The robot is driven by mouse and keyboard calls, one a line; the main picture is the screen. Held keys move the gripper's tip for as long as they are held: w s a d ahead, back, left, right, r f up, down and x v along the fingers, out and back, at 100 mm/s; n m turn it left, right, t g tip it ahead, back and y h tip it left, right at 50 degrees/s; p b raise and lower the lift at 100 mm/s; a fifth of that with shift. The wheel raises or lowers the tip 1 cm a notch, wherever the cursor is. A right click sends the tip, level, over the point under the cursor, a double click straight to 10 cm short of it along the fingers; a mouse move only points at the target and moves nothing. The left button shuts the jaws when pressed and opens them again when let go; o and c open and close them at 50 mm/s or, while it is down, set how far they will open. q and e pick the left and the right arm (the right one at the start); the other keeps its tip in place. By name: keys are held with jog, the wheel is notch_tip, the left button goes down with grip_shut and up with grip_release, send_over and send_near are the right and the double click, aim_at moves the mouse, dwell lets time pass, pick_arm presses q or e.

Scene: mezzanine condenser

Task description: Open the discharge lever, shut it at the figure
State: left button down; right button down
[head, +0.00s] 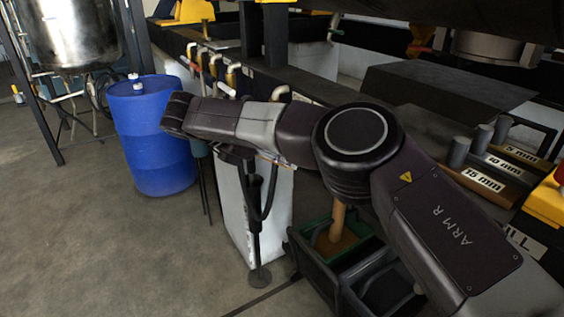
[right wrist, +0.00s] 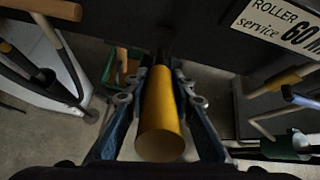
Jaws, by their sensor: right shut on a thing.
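In the right wrist view my right gripper (right wrist: 165,105) is shut on the yellow cylindrical grip of the discharge lever (right wrist: 160,125), which lies between its two blue fingers. In the head view my right arm reaches across the middle; its gripper and the lever are hidden. An ochre stream (head: 338,219) falls from behind my arm into a green bin (head: 318,231), where ochre material (head: 333,245) lies. The bin also shows in the right wrist view (right wrist: 108,72), beyond the gripper. I see no readable weight figure. My left gripper is out of view.
A blue drum (head: 152,135) stands at left, near a steel vessel (head: 68,35). A white cabinet (head: 275,215) stands left of the bin, with a black stand (head: 255,220) before it. Plates marked in millimetres (head: 482,180) are at right. Floor at lower left is clear.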

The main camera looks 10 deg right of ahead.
jog(key=shift+s+a+f, duration=0.1)
jog(key=shift+a+f, duration=0.05)
jog(key=c, duration=1.9)
grip_release()
jog(key=shift+c, duration=0.2)
jog(key=shift+o, duration=1.4)
jog(key=shift+v, duration=3.75)
